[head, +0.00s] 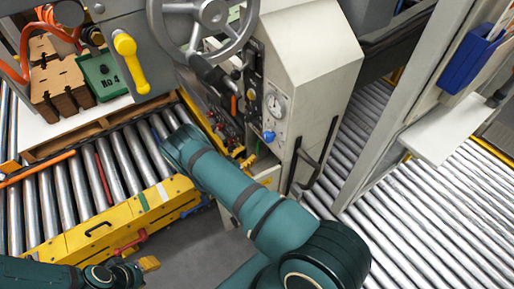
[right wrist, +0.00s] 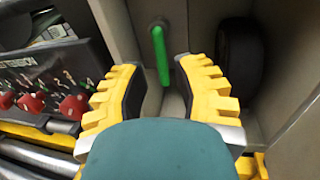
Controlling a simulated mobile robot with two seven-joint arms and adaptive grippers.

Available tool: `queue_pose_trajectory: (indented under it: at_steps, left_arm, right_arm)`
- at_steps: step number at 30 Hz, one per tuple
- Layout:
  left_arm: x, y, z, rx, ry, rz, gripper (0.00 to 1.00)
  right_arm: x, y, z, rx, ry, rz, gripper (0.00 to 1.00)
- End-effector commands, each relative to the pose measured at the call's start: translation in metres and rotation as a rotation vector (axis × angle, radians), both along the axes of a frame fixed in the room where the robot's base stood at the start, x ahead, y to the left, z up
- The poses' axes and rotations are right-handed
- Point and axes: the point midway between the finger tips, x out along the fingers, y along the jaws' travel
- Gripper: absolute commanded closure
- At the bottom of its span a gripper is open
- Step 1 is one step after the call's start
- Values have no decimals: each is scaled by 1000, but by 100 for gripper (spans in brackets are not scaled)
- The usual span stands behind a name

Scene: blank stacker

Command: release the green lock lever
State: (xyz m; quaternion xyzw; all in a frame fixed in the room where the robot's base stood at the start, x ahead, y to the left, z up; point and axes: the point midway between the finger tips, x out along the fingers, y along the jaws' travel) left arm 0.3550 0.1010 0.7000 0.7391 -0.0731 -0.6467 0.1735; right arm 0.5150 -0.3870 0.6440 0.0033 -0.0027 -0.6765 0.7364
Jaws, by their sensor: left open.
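The green lock lever (right wrist: 160,54) shows in the right wrist view as a bright green bar hanging in a grey recess. My right gripper (right wrist: 163,80) is open, with one yellow finger on each side of the lever's lower end. I cannot tell how deep the lever sits between the fingers, and no contact shows. In the head view my right forearm and wrist hide that gripper and the lever. My left gripper (head: 146,264) is open and empty at the lower left, with a yellow fingertip showing, away from the lever.
In the right wrist view a panel with red knobs (right wrist: 72,106) stands left of the recess and a black round part (right wrist: 240,58) right of it. The head view shows a handwheel (head: 210,14), a roller conveyor (head: 75,190) and a grey cabinet (head: 312,65) with a gauge.

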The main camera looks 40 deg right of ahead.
Motion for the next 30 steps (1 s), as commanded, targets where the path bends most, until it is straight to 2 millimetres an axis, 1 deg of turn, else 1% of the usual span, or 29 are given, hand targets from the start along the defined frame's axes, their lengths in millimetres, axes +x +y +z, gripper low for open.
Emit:
queue_pose_trajectory:
  at_steps: [1,3,9,13,21,22,23,24,25,30]
  left_arm:
    - [0,0,-2,0,-1,0,57]
    - [1,0,-3,0,-2,1,57]
    - [1,0,-6,1,-3,0,57]
    - [1,0,-6,1,-3,0,57]
    - [1,0,-6,1,-3,0,57]
    - [1,0,-6,1,-3,0,57]
    - [1,0,-6,1,-3,0,57]
    - [1,0,-6,1,-3,0,57]
    - [1,0,-6,1,-3,0,57]
    - [1,0,-6,1,-3,0,57]
  right_arm:
    - [0,-11,-1,-1,0,-3,72]
    - [2,-23,0,-2,-1,-3,72]
    - [4,-46,-1,0,0,-1,72]
    - [5,-52,0,-1,0,0,72]
    - [5,-53,0,-1,0,1,72]
    - [5,-53,0,-1,0,1,69]
    - [5,-53,0,-1,0,1,79]
    - [5,-53,0,-1,0,1,93]
    - [5,-53,0,-1,0,1,100]
    - [5,-53,0,-1,0,1,100]
